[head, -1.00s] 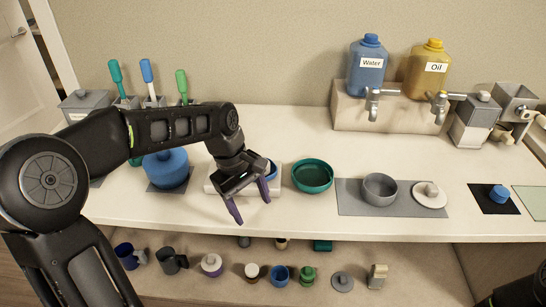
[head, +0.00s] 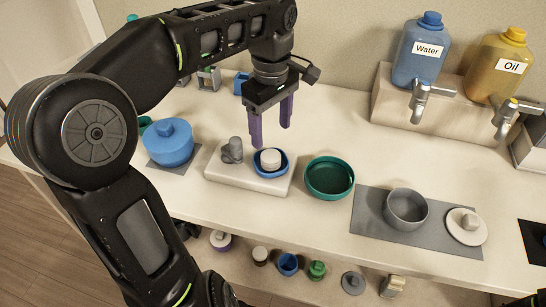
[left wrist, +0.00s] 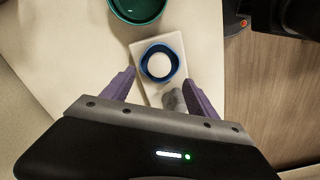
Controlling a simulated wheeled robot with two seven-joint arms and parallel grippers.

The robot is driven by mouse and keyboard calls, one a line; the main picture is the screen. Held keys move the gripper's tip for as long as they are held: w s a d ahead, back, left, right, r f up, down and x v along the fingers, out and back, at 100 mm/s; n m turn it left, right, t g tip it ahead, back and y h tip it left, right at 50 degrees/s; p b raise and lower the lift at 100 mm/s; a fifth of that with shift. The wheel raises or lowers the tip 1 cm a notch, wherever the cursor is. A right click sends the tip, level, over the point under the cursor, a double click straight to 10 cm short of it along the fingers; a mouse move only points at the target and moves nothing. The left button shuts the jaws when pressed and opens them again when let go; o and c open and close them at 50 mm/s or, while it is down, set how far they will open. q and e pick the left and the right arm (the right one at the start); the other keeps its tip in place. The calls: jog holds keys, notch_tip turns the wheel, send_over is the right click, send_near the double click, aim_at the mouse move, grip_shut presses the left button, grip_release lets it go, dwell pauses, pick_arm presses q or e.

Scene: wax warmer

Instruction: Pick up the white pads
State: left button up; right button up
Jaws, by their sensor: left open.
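The white pads (head: 271,157) show as a short white round piece inside a small blue bowl (head: 259,170). The bowl sits on a pale flat base (head: 230,178). In the left wrist view the white pads (left wrist: 158,65) lie inside the blue ring of the bowl (left wrist: 147,75). My left gripper (head: 270,133) is open and empty, its purple fingers pointing down above and behind the bowl. In the left wrist view the fingers (left wrist: 159,78) stand apart on either side of the bowl's near part. My right gripper is not in view.
A grey knobbed piece (head: 232,150) stands on the base left of the bowl. A green dish (head: 329,190) is close to its right, then a grey bowl (head: 406,222) and white lid (head: 468,238) on a grey mat. A blue lidded pot (head: 168,155) is at left.

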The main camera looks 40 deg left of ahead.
aim_at(271, 156)
pick_arm(q)
notch_tip(271, 156, down, 3)
jog(key=shift+r+b, duration=0.1)
jog(key=shift+b, duration=0.95)
jog(key=shift+r, duration=0.1)
jog(key=shift+f, duration=0.25)
jog(key=shift+f+p, duration=0.4)
jog(key=shift+f, duration=1.95)
jog(key=shift+a, duration=0.1)
